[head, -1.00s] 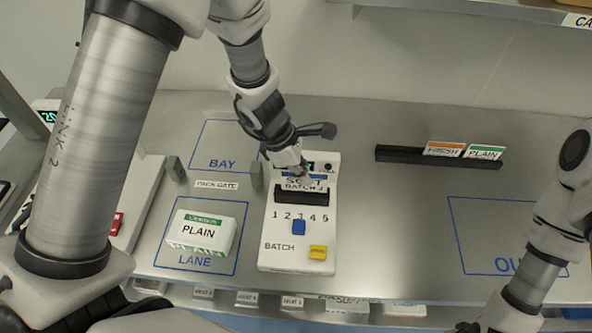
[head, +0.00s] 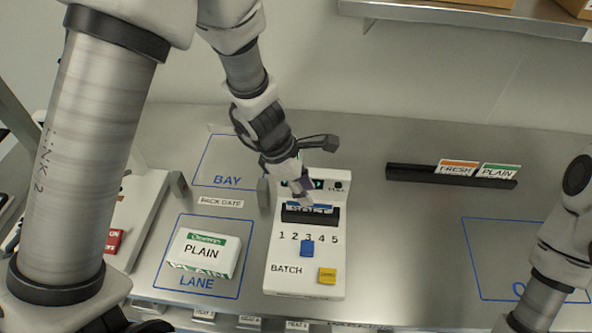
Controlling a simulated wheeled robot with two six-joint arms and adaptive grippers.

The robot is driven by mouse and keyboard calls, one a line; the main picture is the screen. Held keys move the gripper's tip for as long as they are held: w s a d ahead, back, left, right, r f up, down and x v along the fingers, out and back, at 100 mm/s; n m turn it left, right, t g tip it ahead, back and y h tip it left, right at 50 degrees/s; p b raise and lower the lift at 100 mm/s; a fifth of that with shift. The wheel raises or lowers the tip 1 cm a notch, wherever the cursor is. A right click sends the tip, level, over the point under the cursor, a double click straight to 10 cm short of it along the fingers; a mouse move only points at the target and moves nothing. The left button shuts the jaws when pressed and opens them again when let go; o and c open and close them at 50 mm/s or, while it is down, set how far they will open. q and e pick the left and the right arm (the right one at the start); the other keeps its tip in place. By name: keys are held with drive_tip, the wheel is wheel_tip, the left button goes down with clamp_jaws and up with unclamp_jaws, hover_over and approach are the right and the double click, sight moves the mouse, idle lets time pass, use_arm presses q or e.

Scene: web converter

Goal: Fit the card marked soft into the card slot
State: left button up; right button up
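The card slot is the black holder (head: 296,217) on the white batch console (head: 282,259). A card with a blue top strip (head: 322,207) sits low in the slot, mostly hidden by the holder and my fingers; its word cannot be read now. My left gripper (head: 305,195) points down at the slot, its narrow fingertips shut on the card's top edge. My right arm comes in at the right edge, and its gripper is out of view.
A black rack (head: 420,174) at the back right holds the FRESH card (head: 458,167) and the PLAIN card (head: 500,171). A PLAIN pack (head: 203,253) lies in the LANE outline. The table's middle right is clear.

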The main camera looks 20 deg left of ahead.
use_arm(q)
drive_tip(key=p+v, duration=0.2)
drive_tip(key=v, duration=0.6)
drive_tip(key=shift+r, duration=0.1)
drive_tip(key=shift+s+a, duration=0.1)
